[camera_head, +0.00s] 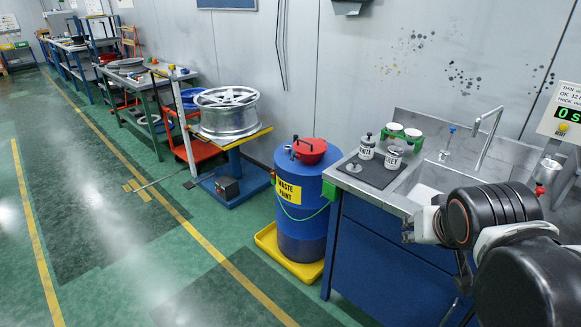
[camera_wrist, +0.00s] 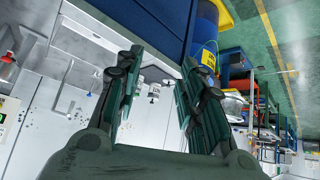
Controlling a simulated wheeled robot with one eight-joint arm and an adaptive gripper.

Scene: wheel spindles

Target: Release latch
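I cannot make out a latch for certain in either view. A silver wheel rim (camera_head: 227,112) lies on a yellow-edged blue stand (camera_head: 229,187) in the head view; it also shows small at the right of the wrist view (camera_wrist: 232,104).
A blue waste paint drum (camera_head: 303,215) with a red funnel (camera_head: 309,148) stands in a yellow tray (camera_head: 266,239). A steel sink counter (camera_head: 408,203) with labelled cups is beside my arm. A workbench (camera_head: 150,82) stands farther back. The green floor at left is clear.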

